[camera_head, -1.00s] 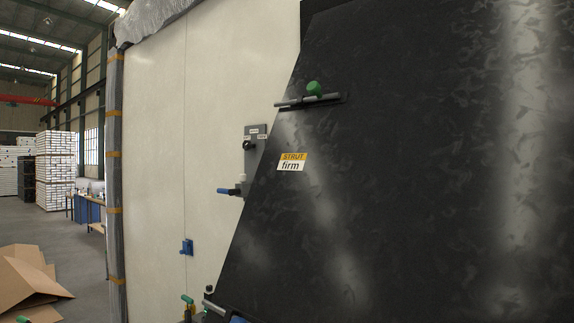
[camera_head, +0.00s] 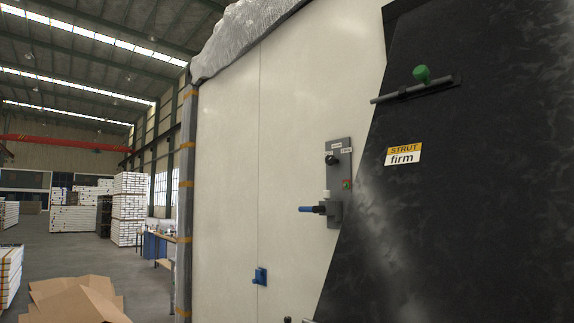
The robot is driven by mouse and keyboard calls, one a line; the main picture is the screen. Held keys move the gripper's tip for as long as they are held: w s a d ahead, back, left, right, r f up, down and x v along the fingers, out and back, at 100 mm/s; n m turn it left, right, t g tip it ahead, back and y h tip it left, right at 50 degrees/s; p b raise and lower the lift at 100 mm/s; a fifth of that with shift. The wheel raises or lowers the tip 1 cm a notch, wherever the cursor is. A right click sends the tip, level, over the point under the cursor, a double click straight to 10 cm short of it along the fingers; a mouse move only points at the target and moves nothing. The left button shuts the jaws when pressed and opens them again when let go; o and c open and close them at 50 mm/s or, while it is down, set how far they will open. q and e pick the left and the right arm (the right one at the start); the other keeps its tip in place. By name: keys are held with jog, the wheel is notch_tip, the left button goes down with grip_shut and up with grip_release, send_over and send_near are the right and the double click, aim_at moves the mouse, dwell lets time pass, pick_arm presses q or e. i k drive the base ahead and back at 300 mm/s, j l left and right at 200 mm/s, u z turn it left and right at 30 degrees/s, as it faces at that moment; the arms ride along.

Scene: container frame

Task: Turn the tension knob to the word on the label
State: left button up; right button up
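The label (camera_head: 403,154) is on the black panel and reads "STRUT" on a yellow band and "firm" on white below. A grey plate (camera_head: 338,212) is mounted on the cream wall, left of the black panel. Near its top is a black knob (camera_head: 331,160) with small white tags around it; their words are too small to read surely, and so is the knob's setting. A blue-handled lever (camera_head: 308,209) sticks out to the left from the plate's lower part. Neither of my grippers is in view.
A blue latch (camera_head: 260,276) is low on the cream wall (camera_head: 225,170). Open cardboard (camera_head: 75,300) lies on the floor at the left. Stacked white goods (camera_head: 130,208) stand farther back.

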aim_at(330, 160)
jog(key=i+j+u, duration=0.35)
jog(key=i, duration=0.2)
jog(key=i+j+u, duration=0.3)
jog(key=i, duration=0.3)
jog(key=i+u, duration=0.35)
jog(key=i, duration=0.25)
jog(key=i+z, duration=0.4)
jog(key=i+j+z, duration=0.25)
jog(key=z, duration=0.15)
jog(key=i+j+z, duration=0.4)
jog(key=i+l, duration=0.05)
jog(key=l, duration=0.05)
